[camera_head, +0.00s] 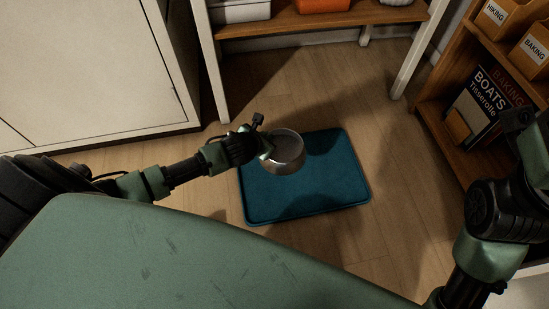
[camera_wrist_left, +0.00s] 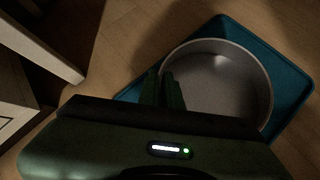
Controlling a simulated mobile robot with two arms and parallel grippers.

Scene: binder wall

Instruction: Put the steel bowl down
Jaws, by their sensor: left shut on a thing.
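The steel bowl (camera_head: 287,150) is upright over the back-left part of a teal mat (camera_head: 310,200) on the floor. A dark shadow lies on the mat to the bowl's right; I cannot tell for certain how far the bowl is above the mat. My left gripper (camera_head: 266,149) is shut on the bowl's left rim. In the left wrist view the bowl (camera_wrist_left: 225,85) looks empty, and the fingers (camera_wrist_left: 168,92) meet its near-left wall, with the teal mat (camera_wrist_left: 296,88) beyond. My right arm shows at the right edge; its gripper (camera_head: 522,122) is partly cut off and its fingers are unclear.
A wooden shelf (camera_head: 325,18) on white legs stands at the back. A bookcase (camera_head: 435,112) with books (camera_head: 484,108) and labelled boxes (camera_head: 508,17) is at the right. A white cabinet (camera_head: 90,75) is at the left. Bare floor surrounds the mat.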

